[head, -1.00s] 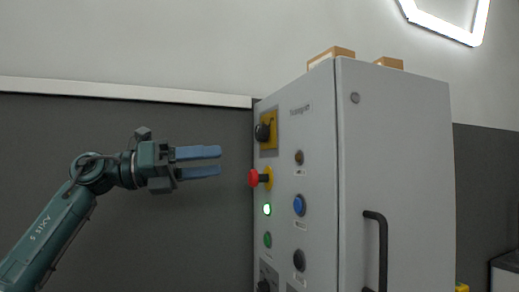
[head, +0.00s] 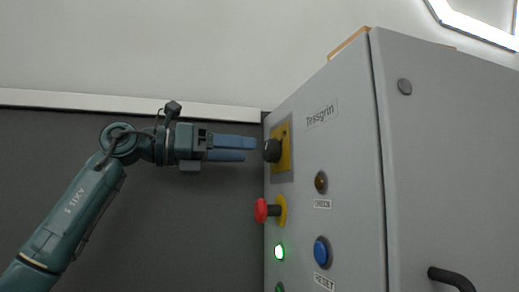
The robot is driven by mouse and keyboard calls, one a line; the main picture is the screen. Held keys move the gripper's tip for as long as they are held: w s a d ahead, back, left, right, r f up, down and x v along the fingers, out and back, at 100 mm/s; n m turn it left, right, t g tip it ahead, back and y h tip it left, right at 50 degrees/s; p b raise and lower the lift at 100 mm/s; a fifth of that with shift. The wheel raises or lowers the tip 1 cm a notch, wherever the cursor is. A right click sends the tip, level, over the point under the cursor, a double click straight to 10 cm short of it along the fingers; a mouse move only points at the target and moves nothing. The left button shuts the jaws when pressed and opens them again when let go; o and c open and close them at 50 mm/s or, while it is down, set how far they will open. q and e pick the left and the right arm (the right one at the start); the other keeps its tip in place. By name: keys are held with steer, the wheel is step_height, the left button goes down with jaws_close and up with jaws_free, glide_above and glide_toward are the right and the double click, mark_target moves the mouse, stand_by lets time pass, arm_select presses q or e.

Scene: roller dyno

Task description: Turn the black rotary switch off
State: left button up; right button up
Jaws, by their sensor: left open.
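The black rotary switch (head: 272,150) sits on a yellow plate (head: 284,148) near the top left of the grey cabinet's panel. My left gripper (head: 254,149) comes in from the left at the knob's height. Its two blue fingers are open and point at the knob. In the picture the fingertips lie just left of the knob. Whether they touch it or reach around it, I cannot tell. My right gripper is not in view.
A red emergency button (head: 261,210) sticks out below the switch. A lit green lamp (head: 279,252), a blue reset button (head: 321,251) and an amber check lamp (head: 321,182) are on the grey cabinet (head: 345,130). A black door handle (head: 452,279) is at right. Free room lies left of the cabinet.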

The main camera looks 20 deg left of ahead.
mark_target(265, 152)
arm_select(q)
steer(key=shift+x, duration=2.35)
steer(key=c, duration=1)
